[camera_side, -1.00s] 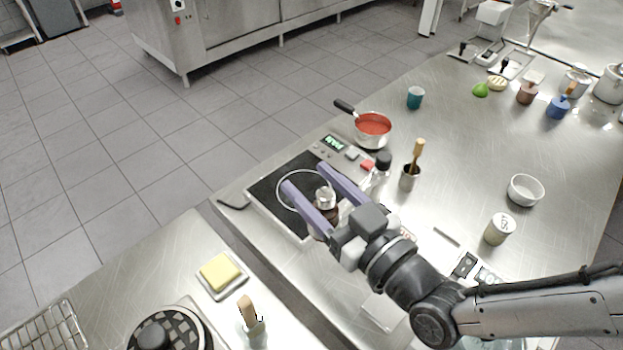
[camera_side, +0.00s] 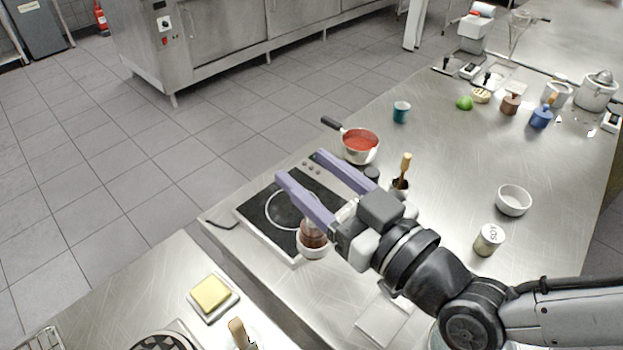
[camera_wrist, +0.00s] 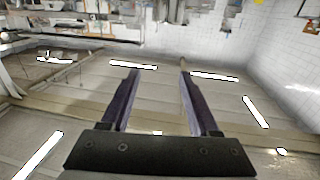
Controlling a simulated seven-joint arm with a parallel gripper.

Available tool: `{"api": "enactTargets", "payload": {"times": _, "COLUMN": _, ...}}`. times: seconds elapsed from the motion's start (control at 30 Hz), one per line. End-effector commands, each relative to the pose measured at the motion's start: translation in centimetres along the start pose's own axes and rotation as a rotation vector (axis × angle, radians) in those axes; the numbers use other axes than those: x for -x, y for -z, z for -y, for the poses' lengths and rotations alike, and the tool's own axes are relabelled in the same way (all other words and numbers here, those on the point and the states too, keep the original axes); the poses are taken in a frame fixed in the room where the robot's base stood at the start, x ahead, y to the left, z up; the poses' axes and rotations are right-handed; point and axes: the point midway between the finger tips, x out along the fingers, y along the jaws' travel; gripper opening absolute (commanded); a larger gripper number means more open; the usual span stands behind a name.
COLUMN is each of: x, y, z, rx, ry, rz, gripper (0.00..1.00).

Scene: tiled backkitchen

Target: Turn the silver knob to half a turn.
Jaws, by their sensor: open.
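I cannot pick out the silver knob for certain. Several small round knobs (camera_side: 310,166) sit on the steel panel at the back of the black hob (camera_side: 262,208) in the side view. My gripper (camera_side: 301,167) is open, with its two long purple fingers spread over the hob, and nothing shows between them. One fingertip overlaps the panel in the picture; I cannot tell its height above it. The fingers also show in the wrist view (camera_wrist: 158,72), empty, against a background of bright light strips and tiled walls. My fingers and wrist hide part of the hob and panel.
A saucepan of red sauce (camera_side: 360,147) stands behind the hob. A white bowl (camera_side: 514,200) and a labelled tin (camera_side: 489,240) stand to the right.

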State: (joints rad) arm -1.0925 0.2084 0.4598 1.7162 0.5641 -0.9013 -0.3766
Motion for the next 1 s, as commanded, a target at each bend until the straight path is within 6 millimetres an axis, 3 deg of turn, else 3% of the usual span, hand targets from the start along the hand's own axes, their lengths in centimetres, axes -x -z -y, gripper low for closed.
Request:
{"api": "enactTargets", "payload": {"times": 0.27, "x": -2.5, "y": 2.1, "z": -2.1, "rx": 0.033, "ry": 0.105, "rz": -0.152, "gripper": 0.62}}
{"api": "enactTargets", "payload": {"times": 0.53, "x": -3.6, "y": 2.7, "z": -3.9, "rx": 0.066, "ry": 0.390, "rz": -0.292, "gripper": 0.62}}
{"api": "enactTargets", "payload": {"times": 0.77, "x": -1.7, "y": -0.2, "z": -5.6, "rx": 0.063, "ry": 0.693, "rz": -0.263, "gripper": 0.62}}
{"api": "enactTargets", "payload": {"times": 1.0, "x": 2.4, "y": -4.9, "z": -8.2, "rx": 0.024, "ry": 0.977, "rz": -0.107, "gripper": 0.62}}
